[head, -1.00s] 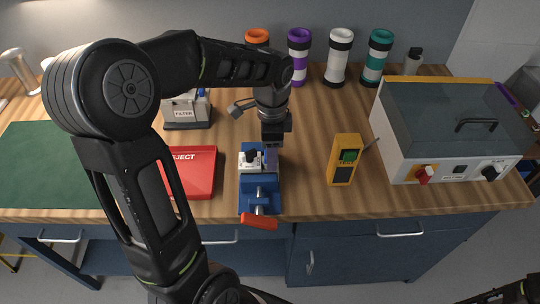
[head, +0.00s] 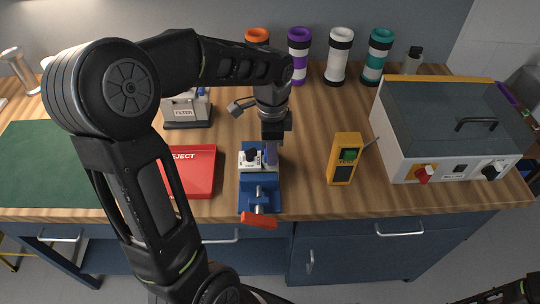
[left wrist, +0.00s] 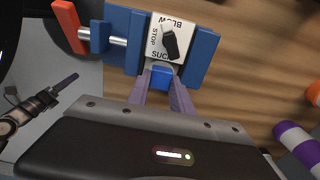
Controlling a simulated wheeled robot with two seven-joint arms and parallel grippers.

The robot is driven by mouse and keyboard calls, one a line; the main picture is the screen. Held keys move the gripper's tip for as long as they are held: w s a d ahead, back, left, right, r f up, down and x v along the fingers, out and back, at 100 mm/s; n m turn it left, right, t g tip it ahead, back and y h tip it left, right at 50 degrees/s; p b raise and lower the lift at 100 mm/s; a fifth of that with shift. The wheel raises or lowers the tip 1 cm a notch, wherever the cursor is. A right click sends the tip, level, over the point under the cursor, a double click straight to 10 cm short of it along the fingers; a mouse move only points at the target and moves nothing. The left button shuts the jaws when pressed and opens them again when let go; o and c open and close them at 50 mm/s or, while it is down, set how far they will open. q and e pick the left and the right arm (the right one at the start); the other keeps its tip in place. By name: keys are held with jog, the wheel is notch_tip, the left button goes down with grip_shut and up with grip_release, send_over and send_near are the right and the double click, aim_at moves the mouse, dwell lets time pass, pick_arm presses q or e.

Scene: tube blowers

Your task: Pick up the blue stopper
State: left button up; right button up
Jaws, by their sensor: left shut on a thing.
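The blue stopper (left wrist: 162,76) shows in the left wrist view as a small blue block between my left gripper's two fingers. My left gripper (left wrist: 161,88) is shut on it, right at the edge of the white valve block (left wrist: 170,40). The block has a black knob and BLOW, STOP and SUCK marks. I cannot tell whether the stopper still touches the block. In the head view the left gripper (head: 271,153) points down beside the block, and its fingers hide the stopper. The blue vise (head: 259,190) with an orange handle holds the block.
A red REJECT tray (head: 190,172) lies left of the vise, with a FILTER stand (head: 187,112) behind it. A yellow meter (head: 344,160) and a lidded machine (head: 440,130) stand to the right. Several banded tubes (head: 338,55) line the back. Wood is bare between vise and meter.

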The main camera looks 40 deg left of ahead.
pick_arm(q)
grip_shut()
jog(key=shift+r, duration=0.2)
notch_tip(320, 180, up, 10)
jog(key=b, duration=0.1)
jog(key=shift+f, duration=0.2)
jog(key=shift+f, duration=0.1)
dwell(0.5)
